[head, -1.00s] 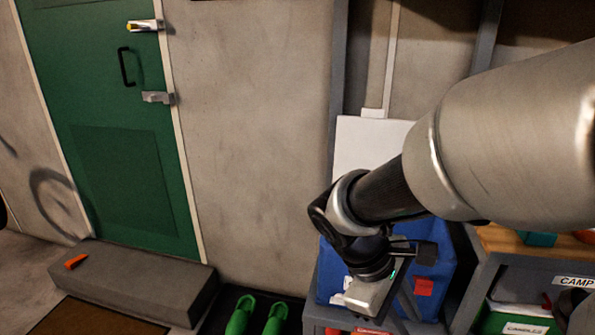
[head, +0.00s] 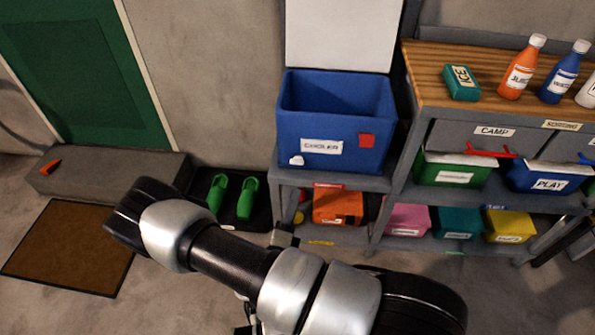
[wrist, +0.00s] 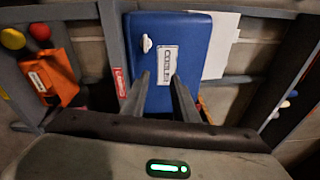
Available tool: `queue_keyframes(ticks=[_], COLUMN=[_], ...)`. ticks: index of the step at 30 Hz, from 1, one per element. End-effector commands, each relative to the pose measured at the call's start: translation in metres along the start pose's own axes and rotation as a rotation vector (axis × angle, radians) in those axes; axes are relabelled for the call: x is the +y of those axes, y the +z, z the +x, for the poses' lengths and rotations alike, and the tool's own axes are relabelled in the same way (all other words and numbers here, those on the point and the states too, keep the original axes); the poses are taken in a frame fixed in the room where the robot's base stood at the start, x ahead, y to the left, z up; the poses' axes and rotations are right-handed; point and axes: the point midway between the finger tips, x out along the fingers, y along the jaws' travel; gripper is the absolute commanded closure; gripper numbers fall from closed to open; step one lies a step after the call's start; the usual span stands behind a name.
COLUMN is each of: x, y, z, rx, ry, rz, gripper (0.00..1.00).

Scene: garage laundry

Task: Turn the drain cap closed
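The blue cooler (head: 345,109) stands on the grey shelf unit with its white lid raised (head: 342,35). The small white drain cap (head: 296,160) is low on its front face, at the left corner below the COOLER label. In the wrist view the cooler (wrist: 205,45) appears turned sideways, and the drain cap (wrist: 147,43) sits beyond the fingertips, slightly left. My gripper (wrist: 159,75) is open, with an empty gap between its two fingers. It is apart from the cap. In the head view my arm mostly hides the gripper. The cap's exact turn is too small to tell.
An orange box (head: 337,205) sits on the shelf below the cooler. To the right is a wooden-topped bench (head: 430,75) with bottles and bins. Green clogs (head: 247,198) stand on a dark tray at left. The floor by the brown mat (head: 65,250) is clear.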

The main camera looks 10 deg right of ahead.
Motion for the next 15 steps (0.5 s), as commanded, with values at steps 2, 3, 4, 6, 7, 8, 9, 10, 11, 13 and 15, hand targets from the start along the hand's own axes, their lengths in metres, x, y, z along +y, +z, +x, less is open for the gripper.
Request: queue_keyframes(ticks=[2, 3, 4, 6, 7, 8, 9, 10, 11, 13, 15], x=[0.018, 0.024, 0.027, 0.032, 0.033, 0.034, 0.034, 0.035, 0.035, 0.035, 0.036], y=[0.002, 0.002, 0.003, 0.004, 0.004, 0.004, 0.005, 0.005, 0.005, 0.006, 0.008], z=[-0.007, -0.010, -0.011, -0.012, -0.011, -0.009, -0.005, -0.002, 0.002, 0.014, 0.029], rx=[-0.076, -0.102, -0.117, -0.136, -0.140, -0.141, -0.140, -0.139, -0.138, -0.136, -0.135], ry=[0.022, 0.030, 0.034, 0.039, 0.040, 0.040, 0.040, 0.040, 0.041, 0.038, 0.038], rz=[-0.078, -0.103, -0.117, -0.136, -0.139, -0.140, -0.139, -0.138, -0.138, -0.138, -0.135], gripper=[0.73, 0.73, 0.73, 0.73, 0.73, 0.73, 0.73, 0.73, 0.73, 0.73, 0.73])
